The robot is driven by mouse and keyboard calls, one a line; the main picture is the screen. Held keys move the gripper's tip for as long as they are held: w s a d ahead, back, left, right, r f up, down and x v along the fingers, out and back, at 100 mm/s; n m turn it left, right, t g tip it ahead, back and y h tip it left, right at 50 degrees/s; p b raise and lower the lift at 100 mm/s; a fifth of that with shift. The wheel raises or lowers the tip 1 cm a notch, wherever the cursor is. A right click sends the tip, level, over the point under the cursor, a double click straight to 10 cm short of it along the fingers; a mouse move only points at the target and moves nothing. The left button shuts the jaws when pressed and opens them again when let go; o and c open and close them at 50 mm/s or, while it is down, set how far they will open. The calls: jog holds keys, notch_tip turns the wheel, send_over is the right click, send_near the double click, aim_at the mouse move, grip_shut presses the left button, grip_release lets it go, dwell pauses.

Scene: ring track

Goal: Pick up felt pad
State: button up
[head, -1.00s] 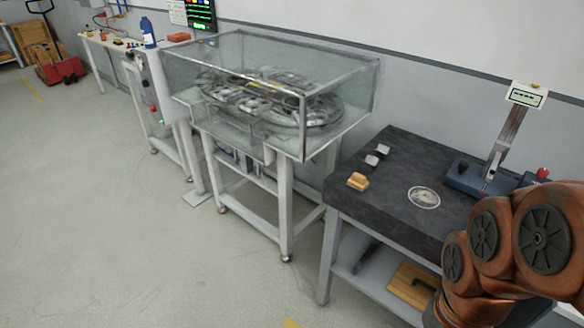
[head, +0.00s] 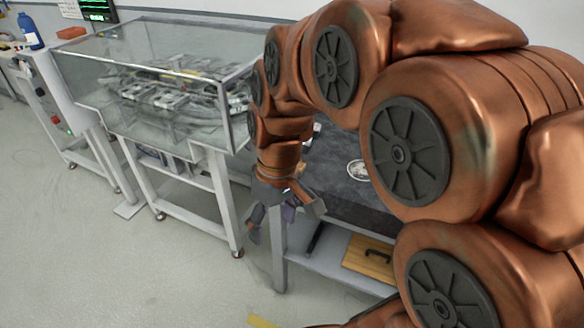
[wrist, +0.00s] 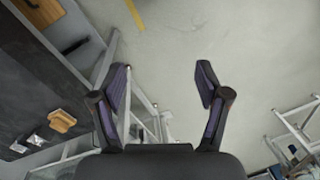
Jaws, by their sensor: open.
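A small tan block (wrist: 61,121), which may be the felt pad, lies on the dark table top (wrist: 30,85) near its edge in the wrist view. I cannot tell its material for sure. My gripper (head: 285,212) hangs by the table's front left corner, fingers pointing down. In the wrist view my gripper (wrist: 163,78) is open and empty, its two dark fingers spread over the floor. The tan block is left of the fingers there, apart from them.
Two small metal blocks (wrist: 36,141) (wrist: 18,148) lie beside the tan block. A round pale disc (head: 357,169) lies on the table. A wooden board with a dark handle (head: 370,258) is on the lower shelf. A glass-covered machine (head: 160,75) stands left of the table.

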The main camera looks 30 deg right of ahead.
jog(key=w+d+f+n+t+b, duration=0.1)
jog(key=w+d+f, duration=0.1)
jog(key=w+d, duration=0.5)
jog(key=w+d+f+n+t+b, duration=0.1)
jog(key=w+d+t+b, duration=0.1)
jog(key=w+d, duration=0.5)
jog(key=w+d+f+n+t+b, duration=0.1)
jog(key=w+d+f+n, duration=0.1)
jog(key=w+d, duration=0.6)
jog(key=shift+d+f+y+b, duration=0.35)
jog(key=shift+d+y, duration=0.05)
jog(key=shift+d, duration=0.45)
jog(key=shift+w+p+x, duration=0.1)
jog(key=shift+p+x, duration=0.45)
jog(key=shift+x, duration=1.35)
jog(key=shift+w+p+x, duration=0.15)
jog(key=shift+p+x, duration=0.35)
jog(key=shift+x, duration=1.4)
jog(key=shift+r, duration=0.1)
jog(key=c, duration=1.2)
jog(key=shift+r, duration=0.1)
jog(key=shift+c, duration=0.2)
jog(key=shift+r+b, duration=0.65)
jog(key=shift+r, duration=1)
jog(key=s+a+r+b, duration=0.1)
jog(key=s+a+b, duration=0.2)
jog(key=s+a, duration=0.7)
jog(key=shift+s+a+r, duration=0.25)
jog(key=shift+s, duration=0.85)
